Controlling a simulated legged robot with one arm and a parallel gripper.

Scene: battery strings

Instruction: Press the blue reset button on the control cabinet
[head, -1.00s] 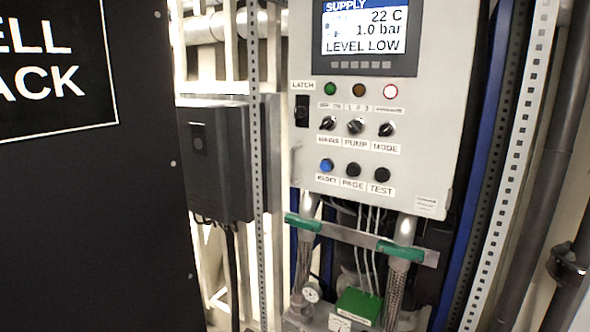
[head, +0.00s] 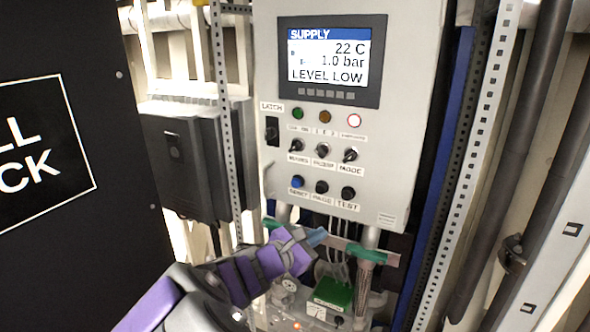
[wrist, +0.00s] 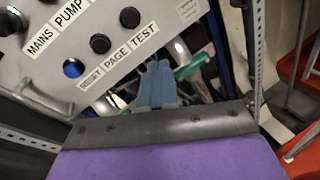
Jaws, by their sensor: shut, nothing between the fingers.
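The control cabinet (head: 400,120) is a light grey panel with a screen reading SUPPLY, 22 C, 1.0 bar, LEVEL LOW. The blue reset button (head: 297,182) is at the left of its bottom row, beside the black PAGE and TEST buttons. In the wrist view the blue button (wrist: 73,68) is at the upper left, with its label below it. My gripper (head: 319,236) is below the button row, slightly right of the blue button and apart from it. In the wrist view its blue fingers (wrist: 158,82) are together and empty. Nothing hides the button.
Knobs (head: 322,149) and a black latch switch (head: 271,131) sit above the buttons. A handle (wrist: 40,98) sticks out at the cabinet's left edge. Green-handled pipes (head: 365,252) and cables run below. A dark box (head: 185,160) stands left, a perforated rail (head: 465,165) right.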

